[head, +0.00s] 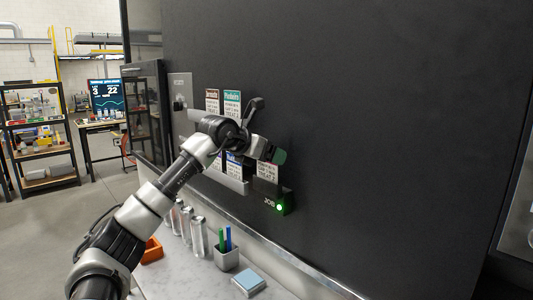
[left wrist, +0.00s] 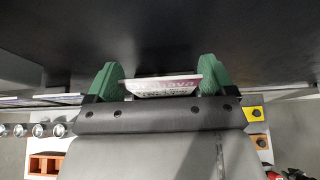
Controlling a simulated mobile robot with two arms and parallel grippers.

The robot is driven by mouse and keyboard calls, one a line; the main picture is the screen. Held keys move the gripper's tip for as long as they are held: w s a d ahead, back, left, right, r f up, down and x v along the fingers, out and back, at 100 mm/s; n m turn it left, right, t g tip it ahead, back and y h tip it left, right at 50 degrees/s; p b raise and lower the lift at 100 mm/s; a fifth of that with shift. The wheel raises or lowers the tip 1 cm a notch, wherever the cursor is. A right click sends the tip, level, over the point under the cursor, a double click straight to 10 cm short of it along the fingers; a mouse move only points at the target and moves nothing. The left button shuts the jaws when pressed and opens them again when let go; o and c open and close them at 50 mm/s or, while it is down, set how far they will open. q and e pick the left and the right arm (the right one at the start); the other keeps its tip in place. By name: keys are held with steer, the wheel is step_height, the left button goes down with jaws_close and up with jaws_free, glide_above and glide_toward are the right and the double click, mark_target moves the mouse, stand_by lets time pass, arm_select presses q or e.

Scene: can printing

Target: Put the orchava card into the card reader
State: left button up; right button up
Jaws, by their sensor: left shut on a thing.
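The orchava card (left wrist: 165,87), white with a magenta band and partly readable lettering, is between the green fingertips of my left gripper (left wrist: 161,78) in the left wrist view. In the head view my left gripper (head: 268,154) is at the dark wall panel, shut on the card. The card's white lower part (head: 267,171) shows below the fingers, just above the black card reader (head: 270,196). The reader is marked JOB and has a lit green light. I cannot tell whether the card's lower edge is inside the slot. My right gripper is not in view.
More cards, including a teal-topped one (head: 232,103) and a red-topped one (head: 212,101), are on the wall left of the reader. Below are a marble counter with silver cans (head: 198,236), a pen cup (head: 227,258), a blue pad (head: 249,281) and an orange bin (head: 152,250).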

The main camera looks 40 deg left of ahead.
arm_select(q)
steer(key=o, duration=0.9)
steer(key=shift+o, duration=0.2)
steer(key=b+v, duration=0.3)
steer(key=v, duration=0.7)
steer(key=shift+s, duration=0.4)
